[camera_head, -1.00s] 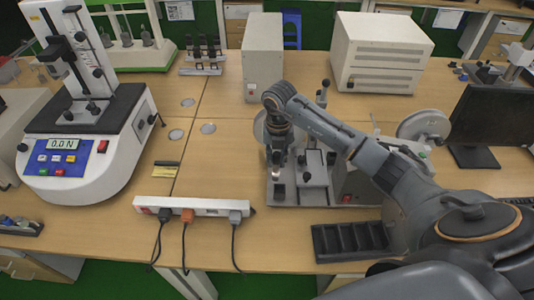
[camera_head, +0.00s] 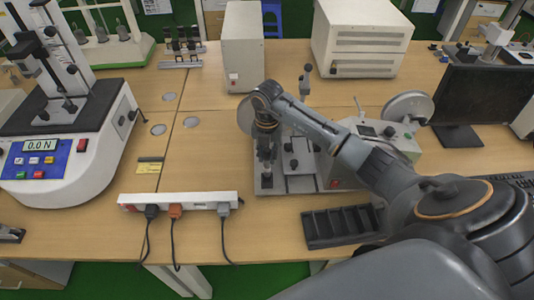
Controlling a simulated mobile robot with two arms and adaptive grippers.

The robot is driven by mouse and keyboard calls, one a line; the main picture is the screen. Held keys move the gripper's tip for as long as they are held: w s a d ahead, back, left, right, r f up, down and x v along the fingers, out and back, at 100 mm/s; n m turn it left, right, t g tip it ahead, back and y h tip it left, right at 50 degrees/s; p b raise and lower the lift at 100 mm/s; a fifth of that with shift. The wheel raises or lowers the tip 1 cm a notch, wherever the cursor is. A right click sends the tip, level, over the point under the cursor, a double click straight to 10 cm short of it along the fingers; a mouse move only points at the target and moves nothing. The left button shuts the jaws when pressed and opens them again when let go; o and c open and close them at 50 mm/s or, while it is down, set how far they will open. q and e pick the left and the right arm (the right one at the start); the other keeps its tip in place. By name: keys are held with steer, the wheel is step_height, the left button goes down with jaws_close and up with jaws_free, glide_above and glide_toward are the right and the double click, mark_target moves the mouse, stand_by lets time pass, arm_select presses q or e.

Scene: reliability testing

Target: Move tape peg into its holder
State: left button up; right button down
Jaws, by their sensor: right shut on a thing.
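My right gripper (camera_head: 265,158) points down over the left part of a grey testing machine (camera_head: 300,182) with a white reel on each side. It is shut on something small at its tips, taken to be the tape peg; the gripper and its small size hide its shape. A dark block sits on the machine's base just below the tips; I cannot tell whether they touch. A black slotted tray (camera_head: 340,225) lies in front of the machine; I cannot tell if it is the peg's holder. My left gripper is out of view.
A white power strip (camera_head: 180,201) with several plugs lies left of the machine. A force tester (camera_head: 65,160) stands at the left. Beige boxes (camera_head: 362,38) stand behind, and a black monitor (camera_head: 487,100) is at the right. The wooden table between is mostly bare.

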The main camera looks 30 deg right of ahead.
mark_target(267, 163)
stand_by(0.7)
steer(key=shift+f+b, duration=0.65)
steer(key=shift+f, duration=0.2)
steer(key=shift+f+b, duration=0.55)
steer(key=shift+f, duration=0.25)
steer(key=shift+f, duration=0.35)
steer(key=c, duration=1.1)
jaws_free()
